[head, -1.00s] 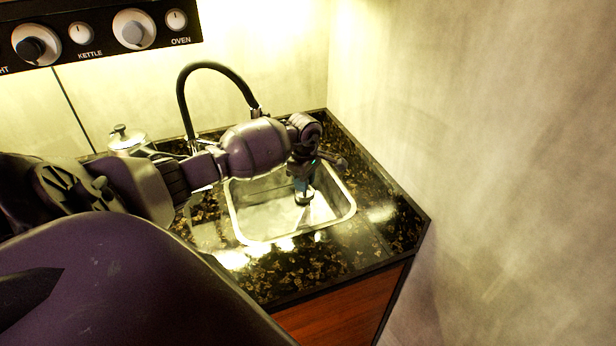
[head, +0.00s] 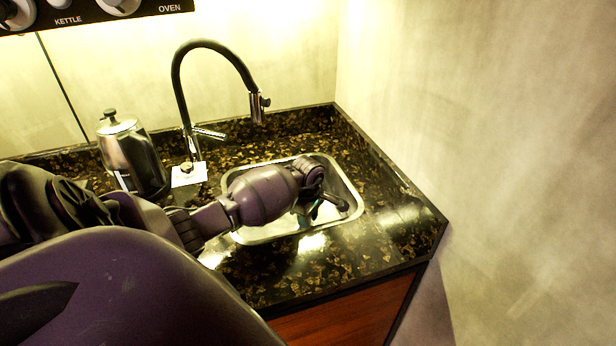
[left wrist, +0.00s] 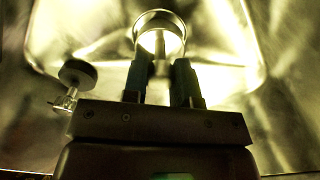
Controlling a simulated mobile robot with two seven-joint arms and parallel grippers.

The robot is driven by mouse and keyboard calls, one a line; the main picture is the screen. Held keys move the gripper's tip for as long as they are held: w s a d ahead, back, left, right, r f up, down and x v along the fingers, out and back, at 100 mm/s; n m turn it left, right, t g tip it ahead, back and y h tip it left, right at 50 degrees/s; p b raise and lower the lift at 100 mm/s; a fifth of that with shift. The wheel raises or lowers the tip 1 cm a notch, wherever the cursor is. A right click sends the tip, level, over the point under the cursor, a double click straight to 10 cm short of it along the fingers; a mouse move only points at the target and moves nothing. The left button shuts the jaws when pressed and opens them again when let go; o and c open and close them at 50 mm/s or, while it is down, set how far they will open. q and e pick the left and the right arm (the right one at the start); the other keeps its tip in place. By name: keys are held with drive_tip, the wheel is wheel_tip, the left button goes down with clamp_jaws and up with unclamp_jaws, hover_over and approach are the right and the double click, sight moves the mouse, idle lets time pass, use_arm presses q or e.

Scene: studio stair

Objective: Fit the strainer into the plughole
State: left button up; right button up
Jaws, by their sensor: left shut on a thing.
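In the left wrist view, my left gripper (left wrist: 160,72) is shut on the stem of the strainer (left wrist: 160,22). The strainer is a round metal cup with a bright rim, held beyond the fingertips. In the head view, my left gripper (head: 308,208) reaches down into the steel sink (head: 272,226), mostly covered by my own wrist. The strainer is hidden there. I cannot make out the plughole in either view, nor whether the strainer touches the sink floor. My right gripper is out of view.
A black hose tap (head: 215,45) arches behind the sink. The dark speckled worktop (head: 395,215) is clear on the right, up to the wall.

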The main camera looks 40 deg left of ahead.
use_arm(q)
wheel_tip(320, 180, down, 2)
drive_tip(key=shift+d+f+b, duration=0.1)
drive_tip(key=shift+b, duration=0.2)
drive_tip(key=shift+w+f, duration=0.1)
drive_tip(key=shift+f, duration=0.15)
drive_tip(key=shift+r, duration=0.2)
drive_tip(key=shift+f, duration=0.25)
drive_tip(key=o, duration=0.9)
drive_tip(key=shift+r, duration=0.1)
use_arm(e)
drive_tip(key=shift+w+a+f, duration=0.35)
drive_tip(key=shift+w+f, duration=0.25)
use_arm(q)
drive_tip(key=shift+r, duration=0.1)
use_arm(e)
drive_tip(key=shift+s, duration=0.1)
